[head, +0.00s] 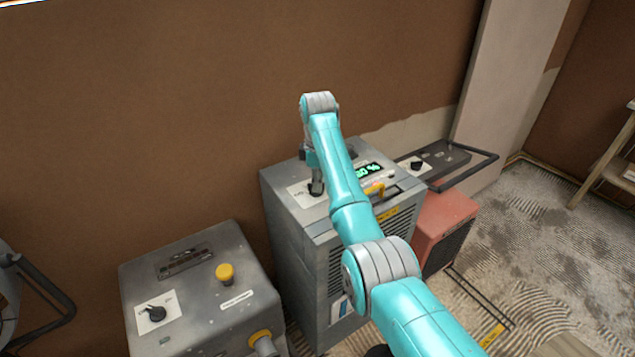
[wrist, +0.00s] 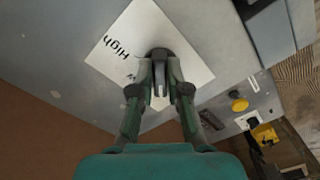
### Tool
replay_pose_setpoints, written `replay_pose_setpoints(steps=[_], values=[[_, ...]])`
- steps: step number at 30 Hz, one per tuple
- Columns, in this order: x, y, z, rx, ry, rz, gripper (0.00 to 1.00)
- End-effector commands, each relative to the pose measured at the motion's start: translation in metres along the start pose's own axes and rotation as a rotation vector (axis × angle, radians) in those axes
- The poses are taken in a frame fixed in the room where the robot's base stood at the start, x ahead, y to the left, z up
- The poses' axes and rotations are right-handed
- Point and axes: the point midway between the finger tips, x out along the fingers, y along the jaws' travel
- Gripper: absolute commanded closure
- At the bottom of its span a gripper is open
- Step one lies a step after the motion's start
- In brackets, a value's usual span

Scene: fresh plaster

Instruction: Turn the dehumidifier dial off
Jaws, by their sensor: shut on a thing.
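Other words on the plate are hidden or too small to read. My gripper (wrist: 160,75) is shut on the dial from above, a finger on each side. The dial's exact setting cannot be told.
A lower grey box (head: 200,280) with its own black knob (head: 156,313) and a yellow button (head: 225,274) stands at front left. A red-orange heater (head: 445,226) and a black handle bar (head: 480,164) are at the right. The brown wall is close behind.

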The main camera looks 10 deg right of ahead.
Motion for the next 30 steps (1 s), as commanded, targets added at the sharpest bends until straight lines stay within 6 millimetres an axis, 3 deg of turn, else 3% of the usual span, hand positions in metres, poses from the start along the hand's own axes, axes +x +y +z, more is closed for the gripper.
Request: replay_pose_setpoints(steps=[12, 28, 29, 30], values=[[0.0004, 0.0008, 0.0004, -0.175, -0.001, -0.001, 1.0], [0.0003, 0.0011, 0.0004, -0.196, -0.001, 0.0, 1.0], [0.0003, 0.0011, 0.0004, -0.196, -0.001, 0.0, 0.8], [0.0003, 0.0011, 0.0004, -0.196, -0.001, 0.0, 0.7]])
